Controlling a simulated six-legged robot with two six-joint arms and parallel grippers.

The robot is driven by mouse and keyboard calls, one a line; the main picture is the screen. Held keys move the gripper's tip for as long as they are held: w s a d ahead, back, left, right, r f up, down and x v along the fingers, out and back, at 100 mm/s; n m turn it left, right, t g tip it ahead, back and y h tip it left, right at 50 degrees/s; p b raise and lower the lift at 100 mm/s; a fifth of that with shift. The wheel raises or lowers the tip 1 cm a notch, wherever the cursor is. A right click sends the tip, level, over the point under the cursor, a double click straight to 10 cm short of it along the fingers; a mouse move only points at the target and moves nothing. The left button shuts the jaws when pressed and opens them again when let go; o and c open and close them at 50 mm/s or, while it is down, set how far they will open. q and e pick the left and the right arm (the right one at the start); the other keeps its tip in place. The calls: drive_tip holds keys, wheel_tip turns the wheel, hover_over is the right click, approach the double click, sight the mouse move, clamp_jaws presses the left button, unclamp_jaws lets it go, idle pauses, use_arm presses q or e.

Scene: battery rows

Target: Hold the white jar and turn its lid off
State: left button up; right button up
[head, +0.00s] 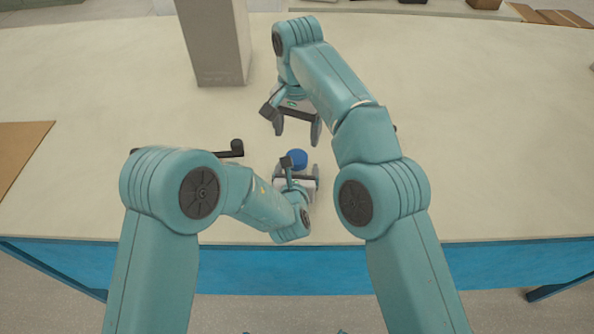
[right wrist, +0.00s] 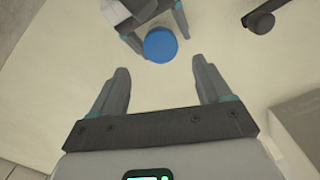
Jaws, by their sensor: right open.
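The jar's blue lid (head: 297,158) shows near the table's front edge in the head view; it also shows in the right wrist view (right wrist: 160,45). The jar's white body is hidden under the lid and my left gripper. My left gripper (head: 301,172) is low at the jar, with a finger on either side just below the lid. Whether both fingers touch the jar is hidden. My right gripper (head: 297,138) is open and empty, pointing down just behind the lid. In the right wrist view the lid lies beyond its two fingertips (right wrist: 161,65), not between them.
A black bar with a round knob (head: 232,150) lies left of the jar. A tall grey block (head: 215,45) stands behind it. A brown board (head: 20,150) lies at the left edge. The pale table (head: 500,130) is clear on the right.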

sight(297, 156)
use_arm(q)
drive_tip(key=c, duration=1.5)
clamp_jaws()
use_arm(e)
drive_tip(key=shift+c, duration=1)
drive_tip(key=m, duration=0.4)
drive_tip(key=shift+f, duration=0.65)
wheel_tip(297, 156, down, 7)
drive_tip(key=shift+r, duration=0.1)
